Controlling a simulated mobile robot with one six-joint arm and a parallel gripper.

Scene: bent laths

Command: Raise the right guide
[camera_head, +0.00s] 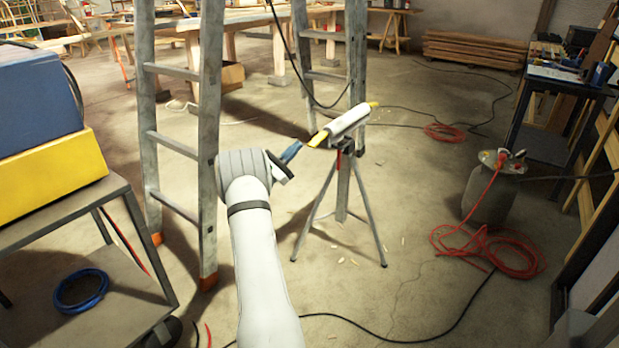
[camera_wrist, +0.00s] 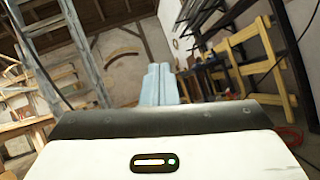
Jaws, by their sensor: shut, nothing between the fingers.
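A roller stand (camera_head: 342,185) on splayed legs stands on the concrete floor, with a pale roller (camera_head: 349,121) across its top. The right guide (camera_head: 373,104) is a small yellow piece at the roller's far right end; its exact angle is too small to tell. A longer yellow guide (camera_head: 318,139) sticks out at the left end. My gripper (camera_head: 297,146) is left of the stand, its blue fingers near that left guide and apart from the right one. Contact cannot be told. The fingers (camera_wrist: 160,85) are together and empty in the wrist view, where no roller stand shows.
A grey stepladder (camera_head: 209,130) stands close left of my arm, its other leg pair behind the stand. A cart (camera_head: 70,240) is at left. Open floor is right of the stand.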

